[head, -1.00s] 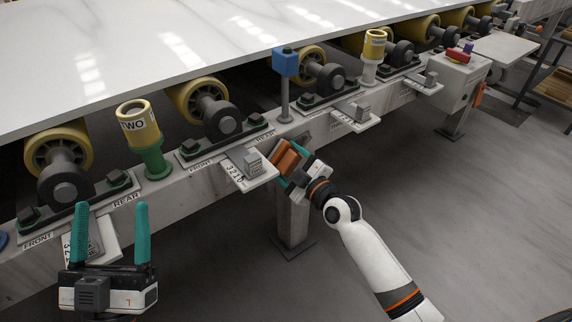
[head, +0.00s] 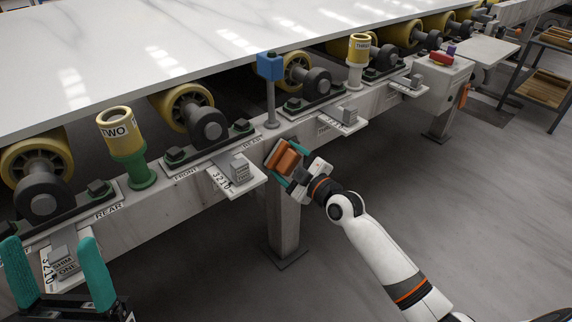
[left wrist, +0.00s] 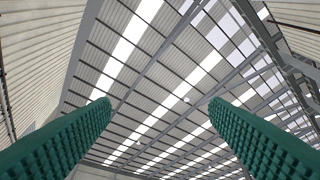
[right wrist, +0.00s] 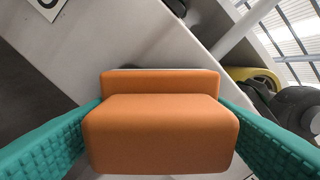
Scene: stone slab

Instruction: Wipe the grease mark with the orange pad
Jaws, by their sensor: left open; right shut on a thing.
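The orange pad (head: 284,158) is held in my right gripper (head: 291,164), against or close to the front face of the frame rail (head: 215,192) below the rollers; I cannot tell whether it touches. In the right wrist view the pad (right wrist: 160,130) sits between both teal fingers and fills the middle, with the pale rail behind it. No grease mark shows; the pad and gripper may hide it. My left gripper (head: 55,275) is open and empty at the lower left, near a small shelf with a grey block; its wrist view shows only its fingers and the roof.
A white stone slab (head: 200,45) lies above yellow rollers. Small shelves with grey blocks (head: 239,168) jut from the rail on both sides of my right gripper. A blue box on a post (head: 270,66) and a yellow cup on a green stand (head: 115,125) rise above.

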